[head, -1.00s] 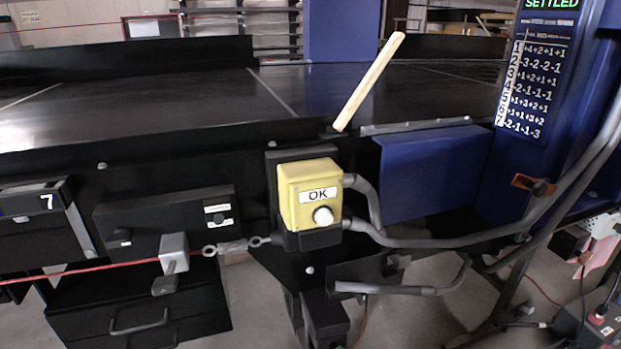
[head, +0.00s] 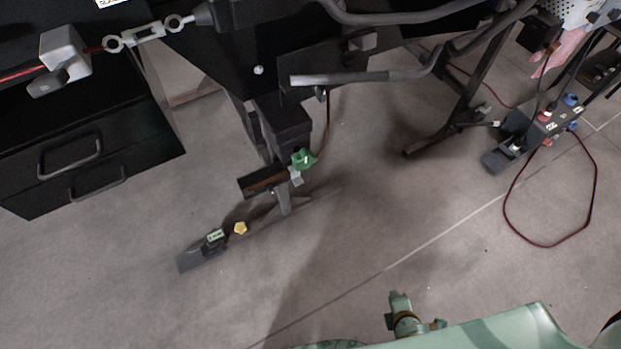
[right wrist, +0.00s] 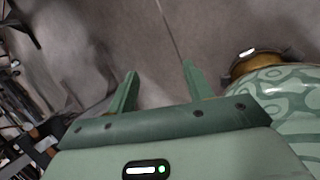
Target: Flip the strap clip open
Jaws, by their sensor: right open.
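I cannot tell for certain which part is the strap clip. A small green fitting (head: 303,158) sits at the lower end of the black post under the conveyor in the head view. Below it, near the floor, a dark bar (head: 190,257) carries a small labelled piece (head: 215,236) and a yellow knob (head: 240,228). My right gripper (right wrist: 158,88) shows in the right wrist view with its two green fingers apart. Nothing is between them, and grey floor lies beyond. My left gripper is not in view.
A grey block (head: 64,52) hangs on the red cord at upper left, above a black drawer unit (head: 85,150). A grey bent bar (head: 365,78) juts out under the conveyor. A power strip (head: 525,135) with a looping cable lies at right.

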